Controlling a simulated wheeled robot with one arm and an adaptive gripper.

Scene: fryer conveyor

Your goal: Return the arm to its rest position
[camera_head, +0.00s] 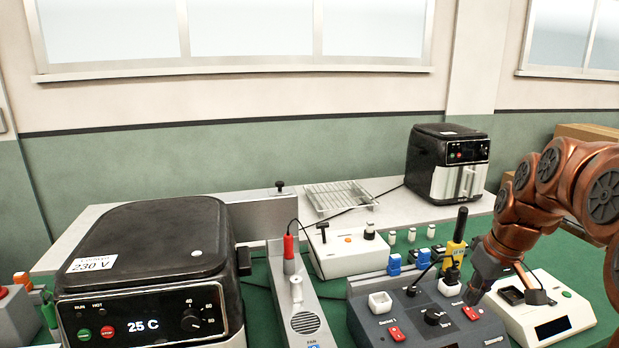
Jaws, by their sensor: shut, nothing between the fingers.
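My copper-coloured arm (565,185) reaches in from the right edge and bends down toward the bench. My gripper (472,298) is at its lower end, dark and pointing down. It is shut and empty. Its tips are over or beside the right part of the dark grey tester box (372,322), near a red switch. I cannot tell whether they touch it.
A black fryer (150,240) reading 25 C stands at front left, another fryer (447,160) at back right. A white instrument (545,315) stands right of my gripper. A wire rack (340,196) and white box (340,255) are behind. Free room lies above the bench.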

